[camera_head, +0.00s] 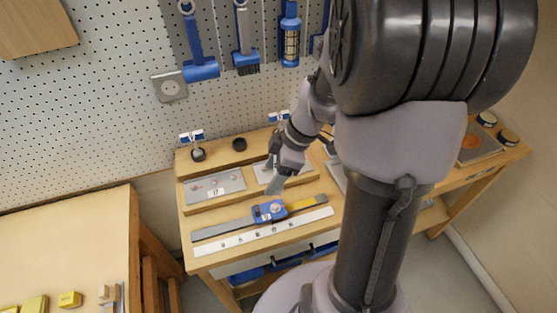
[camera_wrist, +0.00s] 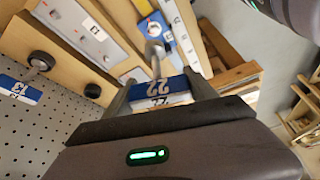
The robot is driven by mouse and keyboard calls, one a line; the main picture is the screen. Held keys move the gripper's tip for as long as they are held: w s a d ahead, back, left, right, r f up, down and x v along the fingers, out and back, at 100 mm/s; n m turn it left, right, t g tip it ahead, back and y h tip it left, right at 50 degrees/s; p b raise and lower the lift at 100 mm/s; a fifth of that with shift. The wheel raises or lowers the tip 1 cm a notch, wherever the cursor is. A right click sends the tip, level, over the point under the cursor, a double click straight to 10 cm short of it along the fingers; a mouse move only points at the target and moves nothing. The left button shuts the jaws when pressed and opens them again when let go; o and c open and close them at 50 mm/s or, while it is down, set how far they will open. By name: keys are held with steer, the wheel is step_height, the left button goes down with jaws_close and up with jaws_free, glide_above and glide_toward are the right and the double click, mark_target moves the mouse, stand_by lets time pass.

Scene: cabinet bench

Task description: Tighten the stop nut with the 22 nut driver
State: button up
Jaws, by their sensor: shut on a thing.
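My gripper (camera_wrist: 158,82) is shut on the blue-and-white handle of the 22 nut driver (camera_wrist: 150,88), with the number 22 readable between the fingers. The driver's metal shaft (camera_wrist: 156,62) points away from the gripper toward a blue stop block (camera_wrist: 150,28) with a round pale spot on it. Whether the driver's tip touches the nut cannot be told. In the head view my gripper (camera_head: 277,182) is above the bench behind the blue stop block (camera_head: 268,212), which sits on a grey and yellow rail. The driver is mostly hidden there.
A white labelled strip (camera_head: 262,232) lies in front of the rail. A grey plate marked 17 (camera_head: 214,189) lies left of the gripper. Another driver (camera_head: 192,137) stands in a black holder at the back left. A pegboard with blue tools (camera_head: 200,68) rises behind.

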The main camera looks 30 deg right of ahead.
steer(key=shift+s+a+n, duration=0.2)
steer(key=shift+a+n, duration=0.05)
steer(key=shift+n, duration=0.15)
steer(key=shift+w+a+f, duration=0.1)
steer(key=shift+f, duration=0.1)
steer(key=f+b, duration=0.2)
steer(key=f, duration=0.1)
steer(key=f+b, duration=0.3)
steer(key=shift+w+a, duration=0.1)
steer(key=shift+w, duration=0.1)
steer(key=shift+r, duration=0.1)
steer(key=shift+b, duration=0.5)
stand_by(0.3)
steer(key=shift+f+b, duration=1.3)
steer(key=shift+b, duration=0.1)
stand_by(0.7)
